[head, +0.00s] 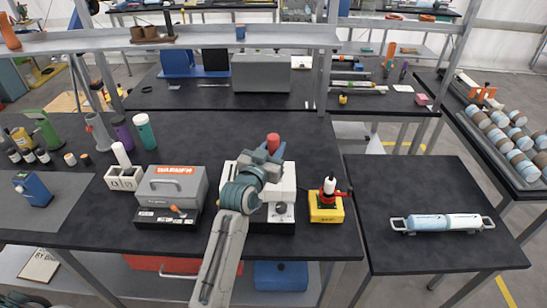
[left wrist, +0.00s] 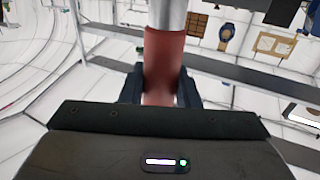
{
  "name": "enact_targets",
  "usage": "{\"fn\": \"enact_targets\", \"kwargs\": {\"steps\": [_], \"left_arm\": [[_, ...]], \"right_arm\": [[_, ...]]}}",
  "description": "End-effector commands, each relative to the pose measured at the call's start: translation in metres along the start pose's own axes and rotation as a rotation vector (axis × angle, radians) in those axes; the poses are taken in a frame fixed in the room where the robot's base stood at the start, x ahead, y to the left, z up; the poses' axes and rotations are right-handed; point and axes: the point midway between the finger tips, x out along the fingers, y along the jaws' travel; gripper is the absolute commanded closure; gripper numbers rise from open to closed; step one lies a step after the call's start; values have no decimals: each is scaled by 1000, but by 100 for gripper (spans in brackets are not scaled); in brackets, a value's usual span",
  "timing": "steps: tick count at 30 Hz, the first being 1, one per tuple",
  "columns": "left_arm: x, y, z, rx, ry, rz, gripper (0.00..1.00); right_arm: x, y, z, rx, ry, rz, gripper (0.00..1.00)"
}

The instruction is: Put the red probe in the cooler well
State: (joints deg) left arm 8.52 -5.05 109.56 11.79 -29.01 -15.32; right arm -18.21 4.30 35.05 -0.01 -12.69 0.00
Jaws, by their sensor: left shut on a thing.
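My left gripper (head: 268,155) is shut on the red probe (head: 273,142), whose red end stands up above the fingers in the head view. In the left wrist view the red probe (left wrist: 163,65) sits upright between the dark fingers, with a grey metal part beyond the red part. The gripper is over a white bench unit (head: 282,181) with a dark base, and my arm hides much of that unit. I cannot tell which unit holds the cooler well, or whether the probe touches anything below. My right gripper is not in view.
A grey box marked WARMER (head: 172,185) stands left of the white unit. A white block with openings (head: 124,178) is farther left. A yellow-based device (head: 327,206) with red and white parts stands close on the right. A shelf (head: 170,42) crosses behind.

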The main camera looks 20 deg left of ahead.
Motion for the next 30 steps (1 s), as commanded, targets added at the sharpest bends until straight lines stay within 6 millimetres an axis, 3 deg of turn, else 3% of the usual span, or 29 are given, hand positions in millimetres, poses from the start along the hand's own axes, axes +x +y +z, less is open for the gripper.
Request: {"fn": "enact_targets", "kwargs": {"steps": [6, 11, 19, 20, 22, 23, 30], "left_arm": [[0, 0, 30, 0, -3, 0, 98], [0, 0, 36, -1, 1, -1, 98], [0, 0, 40, 0, 0, -1, 98], [0, 0, 39, 0, -1, -1, 67], [0, 0, 39, 0, -1, -1, 54], [0, 0, 39, 0, -1, -1, 49], [0, 0, 38, 0, -1, -1, 49]], "right_arm": [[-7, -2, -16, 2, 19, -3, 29], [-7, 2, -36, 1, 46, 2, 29], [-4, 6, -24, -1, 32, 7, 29], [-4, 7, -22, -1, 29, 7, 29], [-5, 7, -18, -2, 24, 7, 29], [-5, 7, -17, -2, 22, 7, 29], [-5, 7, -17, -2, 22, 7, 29]]}}
